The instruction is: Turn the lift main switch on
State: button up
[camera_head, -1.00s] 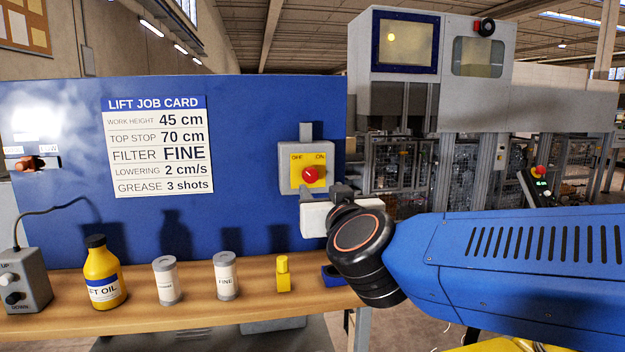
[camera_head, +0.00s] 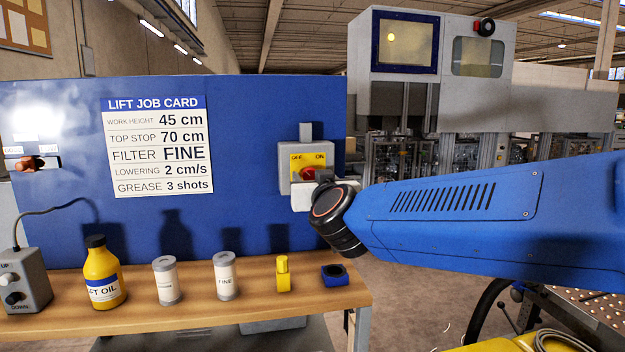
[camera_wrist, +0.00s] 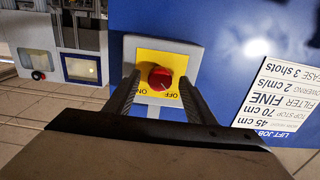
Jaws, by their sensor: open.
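The main switch is a grey box (camera_head: 284,175) on the blue panel, with a yellow plate (camera_head: 297,159) marked OFF at left and ON at right. Its red knob (camera_head: 308,173) is partly hidden by my gripper (camera_head: 321,176). In the wrist view the switch appears upside down, with the red knob (camera_wrist: 160,77) on the yellow plate (camera_wrist: 152,57). The two fingers of my open gripper (camera_wrist: 160,80) stand on either side of the knob. Contact with the knob cannot be told, nor can I tell clearly which mark it points to.
A job card (camera_head: 157,147) hangs left of the switch. On the wooden bench (camera_head: 190,311) below stand an oil bottle (camera_head: 103,275), two filter cans, a small yellow item (camera_head: 283,273), a blue block (camera_head: 334,275) and a pendant (camera_head: 22,282). Another lever switch (camera_head: 30,163) is at far left.

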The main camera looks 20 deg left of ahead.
jog(key=c, duration=1.1)
jog(key=shift+m, duration=0.4)
jog(key=m, duration=0.3)
jog(key=shift+m, duration=0.3)
jog(key=m, duration=0.4)
jog(key=shift+m, duration=0.3)
jog(key=m, duration=0.4)
jog(key=shift+m, duration=2.5)
jog(key=shift+o, duration=0.3)
jog(key=shift+f, duration=0.1)
